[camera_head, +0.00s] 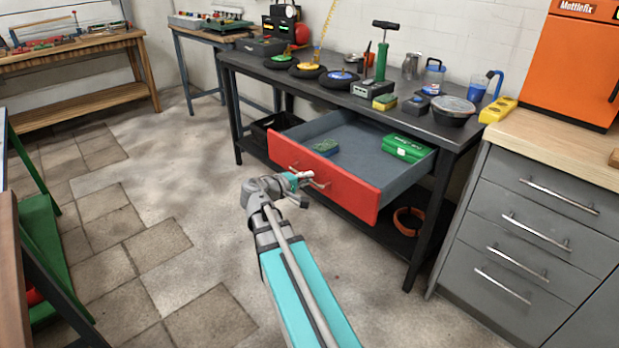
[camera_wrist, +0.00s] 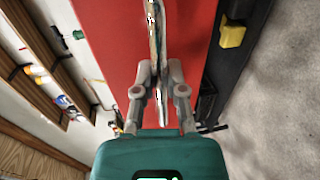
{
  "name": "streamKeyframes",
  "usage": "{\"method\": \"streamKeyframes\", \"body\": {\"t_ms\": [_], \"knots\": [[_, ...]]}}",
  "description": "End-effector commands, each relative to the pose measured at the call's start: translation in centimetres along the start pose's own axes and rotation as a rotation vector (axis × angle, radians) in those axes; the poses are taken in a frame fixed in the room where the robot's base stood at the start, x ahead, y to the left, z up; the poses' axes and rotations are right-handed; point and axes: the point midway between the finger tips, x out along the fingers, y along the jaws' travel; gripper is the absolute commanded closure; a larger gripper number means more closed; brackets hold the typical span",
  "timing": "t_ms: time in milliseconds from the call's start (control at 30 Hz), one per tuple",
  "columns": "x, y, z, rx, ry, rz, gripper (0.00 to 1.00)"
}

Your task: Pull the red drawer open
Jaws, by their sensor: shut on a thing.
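The red drawer (camera_head: 345,188) under the dark workbench stands pulled well out, and its grey inside shows. My gripper (camera_head: 298,180) is at that handle, at the end of my teal arm. In the wrist view the red front (camera_wrist: 110,40) fills the middle, and my gripper (camera_wrist: 158,88) has its two fingers shut on the handle (camera_wrist: 154,30).
The workbench top (camera_head: 300,85) carries several tools, wheels and containers. A grey cabinet (camera_head: 520,215) with several drawers stands at the right. A green-framed piece (camera_head: 42,240) is at the left edge. The concrete floor (camera_head: 190,180) left of my arm is clear.

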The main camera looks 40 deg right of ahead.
Motion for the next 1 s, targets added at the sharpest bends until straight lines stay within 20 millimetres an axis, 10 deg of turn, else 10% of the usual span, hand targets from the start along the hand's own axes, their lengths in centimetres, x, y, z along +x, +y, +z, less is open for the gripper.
{"method": "streamKeyframes", "body": {"t_ms": [233,1000], "knots": [[0.23,0.11,-0.27,0.000,0.004,0.002,0.49],[0.24,0.10,-0.05,0.000,0.000,0.002,0.49]]}}
